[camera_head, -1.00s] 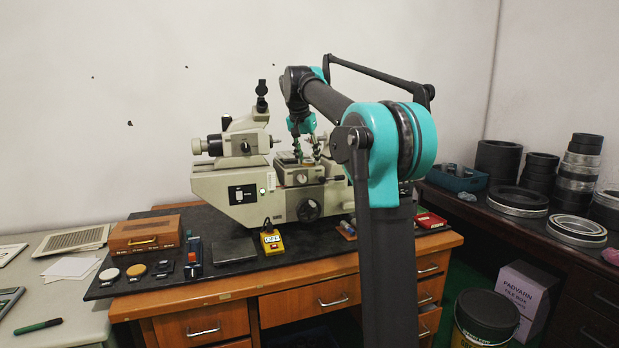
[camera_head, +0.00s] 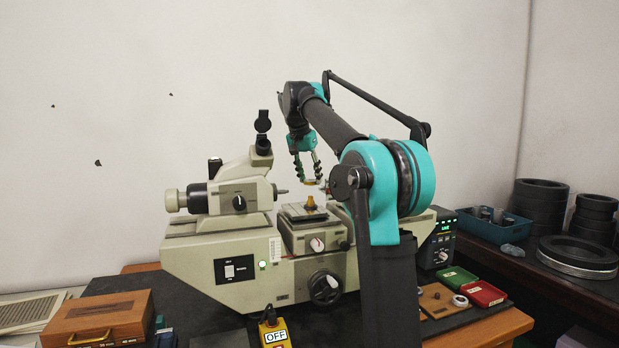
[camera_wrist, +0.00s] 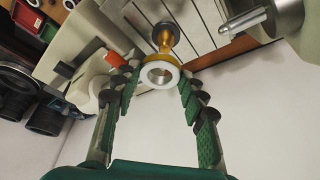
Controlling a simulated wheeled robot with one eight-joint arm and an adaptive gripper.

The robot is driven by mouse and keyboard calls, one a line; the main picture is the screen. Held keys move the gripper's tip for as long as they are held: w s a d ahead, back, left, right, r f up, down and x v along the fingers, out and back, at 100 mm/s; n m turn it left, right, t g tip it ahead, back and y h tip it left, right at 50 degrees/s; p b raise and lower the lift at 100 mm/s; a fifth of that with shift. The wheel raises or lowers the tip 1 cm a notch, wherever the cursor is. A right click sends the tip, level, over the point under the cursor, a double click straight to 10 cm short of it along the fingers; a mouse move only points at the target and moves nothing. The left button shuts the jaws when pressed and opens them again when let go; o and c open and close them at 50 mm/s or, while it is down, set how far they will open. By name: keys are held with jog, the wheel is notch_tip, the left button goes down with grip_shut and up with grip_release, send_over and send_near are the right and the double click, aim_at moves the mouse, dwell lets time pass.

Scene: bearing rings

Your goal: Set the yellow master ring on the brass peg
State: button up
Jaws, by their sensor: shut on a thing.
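The yellow master ring (camera_head: 311,182) is held at the fingertips of my gripper (camera_head: 308,177), above the machine's stage. In the wrist view the peg (camera_wrist: 165,38) shows just beyond the ring, on a dark round base.
The beige measuring machine (camera_head: 230,265) has a horizontal spindle left of the peg, and its metal tip (camera_wrist: 245,20) shows in the wrist view. A wooden box (camera_head: 100,320), a yellow OFF switch box (camera_head: 273,330) and red and green trays (camera_head: 483,293) lie around it.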

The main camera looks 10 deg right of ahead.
aim_at(309, 197)
jog(key=shift+w, duration=0.25)
jog(key=shift+f, duration=3.7)
jog(key=o, duration=1.4)
jog(key=shift+c, duration=0.2)
jog(key=shift+r, duration=4.3)
